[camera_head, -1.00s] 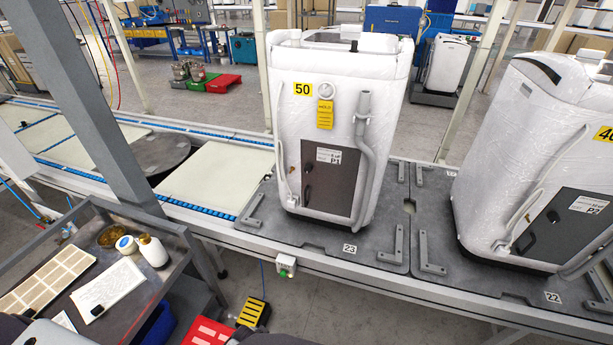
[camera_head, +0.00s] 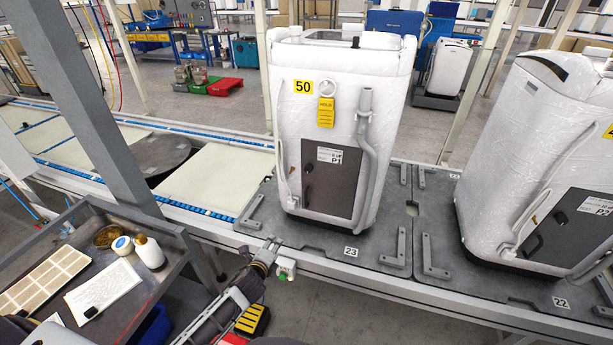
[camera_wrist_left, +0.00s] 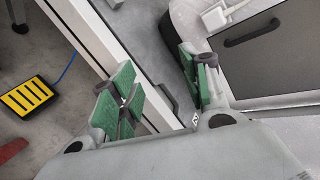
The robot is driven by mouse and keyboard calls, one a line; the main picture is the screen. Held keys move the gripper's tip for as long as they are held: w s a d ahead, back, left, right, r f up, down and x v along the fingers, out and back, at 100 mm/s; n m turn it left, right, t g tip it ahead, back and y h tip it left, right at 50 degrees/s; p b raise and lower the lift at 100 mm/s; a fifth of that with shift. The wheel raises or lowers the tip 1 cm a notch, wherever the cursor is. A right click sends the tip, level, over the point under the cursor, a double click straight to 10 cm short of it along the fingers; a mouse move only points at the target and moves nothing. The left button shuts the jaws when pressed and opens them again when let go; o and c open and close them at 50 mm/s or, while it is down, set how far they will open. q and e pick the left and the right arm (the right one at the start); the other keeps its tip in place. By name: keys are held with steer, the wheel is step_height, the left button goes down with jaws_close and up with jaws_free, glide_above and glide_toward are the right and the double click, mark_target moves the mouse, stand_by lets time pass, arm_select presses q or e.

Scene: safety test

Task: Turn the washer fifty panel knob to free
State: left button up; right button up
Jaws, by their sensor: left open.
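Washer fifty (camera_head: 345,100) stands upright on the line, wrapped in white film, with a yellow 50 label and a yellow hold tag (camera_head: 326,112). Its dark grey panel (camera_head: 335,190) low on the front carries two small black fittings, an upper one (camera_head: 307,168) and a lower one (camera_head: 307,193); which is the knob, I cannot tell. The panel also shows in the left wrist view (camera_wrist_left: 275,65) with a black handle-like part (camera_wrist_left: 252,33). My left gripper (camera_head: 269,245) is open and empty, below and left of the panel, apart from it. Its green-padded fingers (camera_wrist_left: 160,90) are spread.
A grey pipe (camera_head: 363,140) runs down the washer's right front. A second washer (camera_head: 520,140) stands at right. A cart (camera_head: 165,280) stands at left.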

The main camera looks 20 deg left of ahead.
arm_select(q)
steer(key=w+d+r+m+t+h, duration=0.1)
steer(key=w+d+r+m+t, duration=0.1)
steer(key=r+m, duration=0.5)
steer(key=w+d+r+m+t+h+b, duration=0.1)
steer(key=w+d+r+m+t+h, duration=0.1)
steer(key=r+m, duration=0.5)
step_height(320, 180, up, 7)
steer(key=shift+w+d+f+t, duration=0.2)
steer(key=shift+w+d+t, duration=0.35)
steer(key=shift+d+t, duration=0.35)
arm_select(e)
steer(key=shift+w+d+f, duration=0.15)
steer(key=shift+d+f, duration=0.5)
steer(key=shift+f, duration=0.2)
arm_select(q)
steer(key=shift+w, duration=0.25)
glide_toward(307, 171)
steer(key=shift+w, duration=1.5)
steer(key=shift+w+d+r, duration=0.1)
steer(key=shift+w+d, duration=0.05)
steer(key=shift+w, duration=0.7)
steer(key=shift+w+d+r, duration=0.1)
steer(key=shift+w+d, duration=0.1)
steer(key=shift+w, duration=0.7)
steer(key=shift+w+d, duration=0.1)
steer(key=shift+w, duration=0.7)
arm_select(e)
steer(key=shift+a+r, duration=0.5)
steer(key=shift+a, duration=0.1)
